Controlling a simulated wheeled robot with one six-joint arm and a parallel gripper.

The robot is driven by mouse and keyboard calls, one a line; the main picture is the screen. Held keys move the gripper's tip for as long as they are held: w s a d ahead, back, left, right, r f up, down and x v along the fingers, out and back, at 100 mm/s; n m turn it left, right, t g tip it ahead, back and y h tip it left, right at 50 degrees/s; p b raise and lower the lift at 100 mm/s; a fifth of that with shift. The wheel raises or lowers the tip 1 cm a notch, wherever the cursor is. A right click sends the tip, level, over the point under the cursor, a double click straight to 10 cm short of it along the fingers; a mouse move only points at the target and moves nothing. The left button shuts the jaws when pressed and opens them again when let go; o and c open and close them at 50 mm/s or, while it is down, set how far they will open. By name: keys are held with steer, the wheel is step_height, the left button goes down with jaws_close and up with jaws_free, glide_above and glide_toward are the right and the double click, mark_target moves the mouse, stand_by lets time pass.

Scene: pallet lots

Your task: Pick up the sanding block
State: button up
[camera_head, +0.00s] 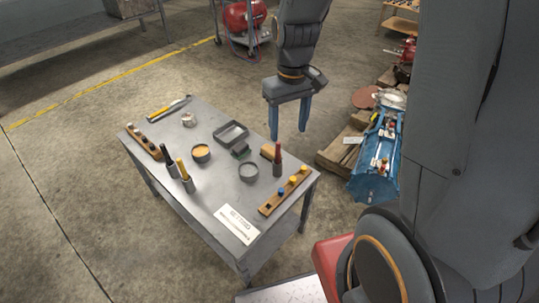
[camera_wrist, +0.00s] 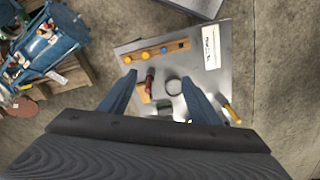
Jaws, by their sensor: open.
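A small tan block (camera_head: 267,151), which looks like the sanding block, lies on the grey metal table (camera_head: 215,205) near its right edge. It stands close beside an upright red-handled tool (camera_head: 277,158). In the wrist view the tan block (camera_wrist: 144,93) shows just inside the left finger, partly covered by the red-handled tool (camera_wrist: 150,80). My gripper (camera_head: 288,134) is open and empty, above the right edge of the table and apart from the block. In the wrist view its two fingers (camera_wrist: 159,79) are spread wide over the table.
A grey ring (camera_head: 249,171), a green-topped piece (camera_head: 240,151) and a dark tray (camera_head: 231,134) are near the block. A wooden rack with coloured knobs (camera_head: 285,193) lies along the right side. A blue toolbox (camera_head: 376,160) stands on pallets beyond.

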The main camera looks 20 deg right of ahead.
mark_target(271, 150)
steer(key=w+f+n+b, duration=0.1)
steer(key=w+f, duration=0.3)
steer(key=w+f+n+b, duration=0.1)
steer(key=w+f, duration=0.3)
steer(key=w, duration=0.1)
steer(key=shift+w+f, duration=0.15)
steer(key=shift+w, duration=0.05)
steer(key=w+f, duration=0.3)
steer(key=f, duration=0.1)
steer(key=w+f+n+b, duration=0.1)
steer(key=w+f, duration=0.2)
steer(key=f, duration=0.1)
steer(key=w+f+n+b, duration=0.1)
steer(key=w+f, duration=0.2)
steer(key=f, duration=0.1)
steer(key=shift+w, duration=0.15)
step_height(271, 150, down, 2)
steer(key=shift+f+n, duration=0.2)
steer(key=shift+n, duration=0.1)
step_height(271, 150, down, 6)
steer(key=shift+d+r, duration=0.15)
steer(key=shift+r, duration=0.05)
steer(key=c, duration=1.2)
step_height(271, 150, up, 10)
